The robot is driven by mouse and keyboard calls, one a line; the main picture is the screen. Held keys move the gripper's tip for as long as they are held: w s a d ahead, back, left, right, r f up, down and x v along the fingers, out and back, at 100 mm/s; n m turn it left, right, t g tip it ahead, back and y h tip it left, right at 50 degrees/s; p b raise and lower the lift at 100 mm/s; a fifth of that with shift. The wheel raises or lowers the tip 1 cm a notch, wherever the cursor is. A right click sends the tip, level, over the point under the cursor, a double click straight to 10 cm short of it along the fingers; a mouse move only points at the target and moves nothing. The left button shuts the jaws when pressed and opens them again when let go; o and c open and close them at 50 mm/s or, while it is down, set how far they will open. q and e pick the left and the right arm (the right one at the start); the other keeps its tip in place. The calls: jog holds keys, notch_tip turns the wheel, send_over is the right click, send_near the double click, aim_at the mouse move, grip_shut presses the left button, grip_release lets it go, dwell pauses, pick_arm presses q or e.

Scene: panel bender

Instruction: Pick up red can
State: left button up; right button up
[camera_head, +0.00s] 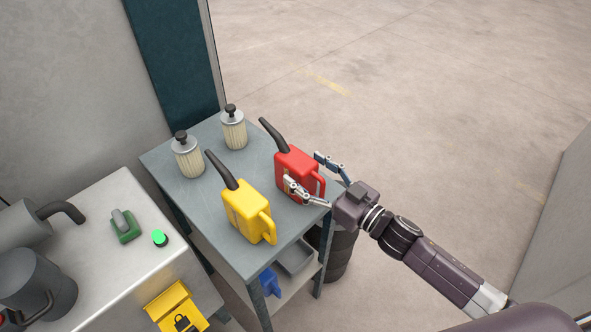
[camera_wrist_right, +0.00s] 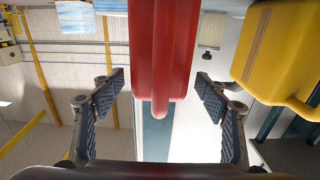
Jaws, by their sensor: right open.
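The red can (camera_head: 297,172) stands upright on the blue-grey cart top, near its right edge, with its dark spout pointing up and left. My right gripper (camera_head: 303,171) reaches in from the right, with one finger on each side of the can. In the right wrist view the red can (camera_wrist_right: 161,55) and its handle fill the middle, between the open fingers (camera_wrist_right: 158,98). A gap shows on both sides, so the fingers look apart from the can there. My left gripper is in neither view.
A yellow can (camera_head: 248,212) stands close to the left of the red can, near my right gripper's finger. Two ribbed filters (camera_head: 187,157) (camera_head: 233,130) stand on the cart (camera_head: 205,206) behind. A lower shelf holds a tray (camera_head: 295,257). Open floor lies to the right.

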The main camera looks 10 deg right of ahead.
aim_at(296, 161)
jog(key=p+x, duration=0.1)
jog(key=x, duration=0.2)
jog(key=shift+w+a+r, duration=0.1)
jog(key=shift+w+r, duration=0.05)
jog(key=shift+w, duration=0.15)
jog(key=shift+w+a, duration=0.15)
jog(key=c, duration=1.4)
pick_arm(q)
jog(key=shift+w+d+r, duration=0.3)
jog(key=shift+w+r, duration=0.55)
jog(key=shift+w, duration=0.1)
pick_arm(e)
jog(key=shift+c, duration=1.2)
